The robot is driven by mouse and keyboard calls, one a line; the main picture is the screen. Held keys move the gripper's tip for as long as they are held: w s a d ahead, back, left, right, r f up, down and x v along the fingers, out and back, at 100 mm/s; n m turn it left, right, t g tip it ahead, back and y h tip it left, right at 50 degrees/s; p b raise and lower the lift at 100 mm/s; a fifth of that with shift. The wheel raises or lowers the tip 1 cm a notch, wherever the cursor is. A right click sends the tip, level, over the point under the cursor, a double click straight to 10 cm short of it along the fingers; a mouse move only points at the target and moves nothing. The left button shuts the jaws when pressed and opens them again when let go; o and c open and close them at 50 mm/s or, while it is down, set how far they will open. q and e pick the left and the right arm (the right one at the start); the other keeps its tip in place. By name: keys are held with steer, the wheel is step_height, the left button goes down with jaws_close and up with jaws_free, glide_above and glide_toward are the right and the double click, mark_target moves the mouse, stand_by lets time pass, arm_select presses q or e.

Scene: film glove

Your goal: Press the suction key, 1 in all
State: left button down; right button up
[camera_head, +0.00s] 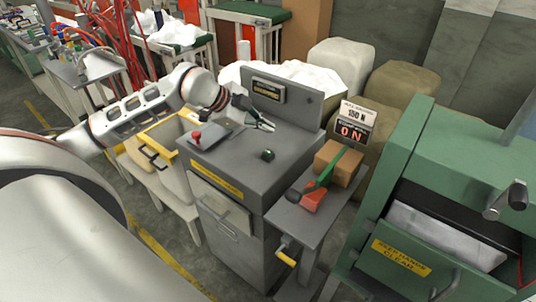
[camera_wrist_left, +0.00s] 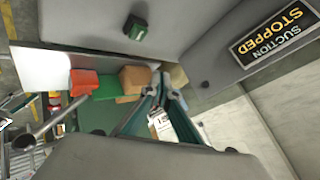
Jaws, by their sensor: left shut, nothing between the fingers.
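The suction key is a small dark green key (camera_head: 268,155) on the grey cabinet top (camera_head: 240,165). It also shows in the left wrist view (camera_wrist_left: 135,28), near the top edge. A display (camera_head: 268,90) stands on the panel behind it; in the left wrist view it reads "SUCTION STOPPED" (camera_wrist_left: 275,36). My left gripper (camera_head: 270,127) is above the cabinet top, behind the key in the head view, and apart from it. Its fingers (camera_wrist_left: 161,84) are shut and empty. My right gripper is not in view.
A red knob (camera_head: 197,136) on a plate sits left of the key. A side shelf (camera_head: 290,212) holds a red block (camera_head: 312,196), a green piece and a cardboard-coloured box (camera_head: 338,163). A green machine (camera_head: 420,165) stands at right.

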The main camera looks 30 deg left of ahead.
mark_target(266, 152)
arm_select(q)
step_height(266, 152, down, 6)
steer(key=b, duration=0.3)
steer(key=shift+f, duration=0.15)
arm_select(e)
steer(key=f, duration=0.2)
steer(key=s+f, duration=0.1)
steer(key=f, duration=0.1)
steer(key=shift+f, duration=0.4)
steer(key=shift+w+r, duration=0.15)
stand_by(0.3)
arm_select(q)
steer(key=shift+f+b, duration=0.35)
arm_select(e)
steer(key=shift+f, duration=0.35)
arm_select(q)
steer(key=shift+f, duration=0.55)
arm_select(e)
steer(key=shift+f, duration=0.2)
arm_select(q)
steer(key=shift+r, duration=0.1)
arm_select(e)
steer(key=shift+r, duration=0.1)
arm_select(q)
steer(key=shift+r+p, duration=0.45)
steer(key=shift+r, duration=0.4)
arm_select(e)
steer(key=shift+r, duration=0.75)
